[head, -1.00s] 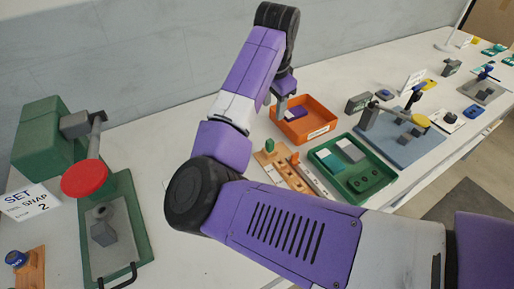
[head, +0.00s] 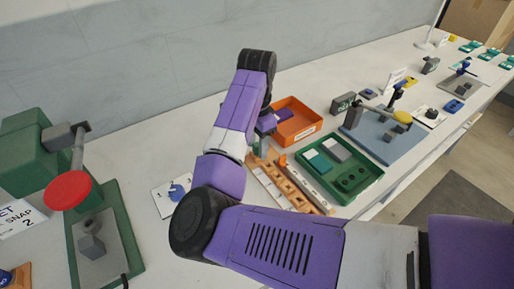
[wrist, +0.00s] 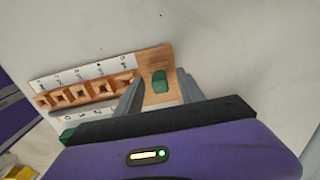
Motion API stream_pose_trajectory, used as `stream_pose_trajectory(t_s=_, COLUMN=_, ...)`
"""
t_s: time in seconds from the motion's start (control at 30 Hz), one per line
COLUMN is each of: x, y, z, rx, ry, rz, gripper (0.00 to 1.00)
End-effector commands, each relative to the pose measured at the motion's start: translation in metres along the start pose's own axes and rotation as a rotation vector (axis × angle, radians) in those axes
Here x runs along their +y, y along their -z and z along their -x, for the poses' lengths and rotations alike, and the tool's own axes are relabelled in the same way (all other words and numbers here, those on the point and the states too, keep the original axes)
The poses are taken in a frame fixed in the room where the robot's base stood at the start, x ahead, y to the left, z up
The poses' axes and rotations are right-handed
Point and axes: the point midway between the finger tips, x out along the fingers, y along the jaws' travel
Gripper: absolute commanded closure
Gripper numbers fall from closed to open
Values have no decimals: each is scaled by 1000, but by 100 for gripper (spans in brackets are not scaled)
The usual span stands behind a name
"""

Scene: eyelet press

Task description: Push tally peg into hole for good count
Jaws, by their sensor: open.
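A wooden tally board (wrist: 100,85) with a row of square holes and a white numbered strip fills the upper left of the wrist view. It also shows in the head view (head: 290,187), partly behind my arm. A green peg (wrist: 159,80) stands at the board's right end in the wrist view. My gripper (wrist: 158,84) is open, with one finger on each side of the green peg; I cannot tell whether they touch it. An orange peg (head: 282,160) stands near the board's far end in the head view. My arm hides most of the gripper there.
A blue-based press (head: 385,140) stands beyond. A green press with red knob (head: 68,190) is at left. White table between is mostly clear.

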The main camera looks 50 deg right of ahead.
Motion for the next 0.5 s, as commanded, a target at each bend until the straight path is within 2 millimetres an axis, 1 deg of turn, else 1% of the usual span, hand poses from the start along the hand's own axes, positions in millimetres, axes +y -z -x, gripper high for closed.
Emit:
stream_pose_trajectory(t_s=0.23, x=0, y=0, z=-2, rx=0, ry=1, rz=0, gripper=55)
stream_pose_trajectory(t_s=0.27, x=0, y=0, z=-2, rx=0, ry=1, rz=0, gripper=58)
stream_pose_trajectory(t_s=0.3, x=0, y=0, z=-2, rx=0, ry=1, rz=0, gripper=66)
stream_pose_trajectory(t_s=0.47, x=0, y=0, z=-2, rx=0, ry=1, rz=0, gripper=98)
stream_pose_trajectory(t_s=0.5, x=0, y=0, z=-2, rx=0, ry=1, rz=1, gripper=100)
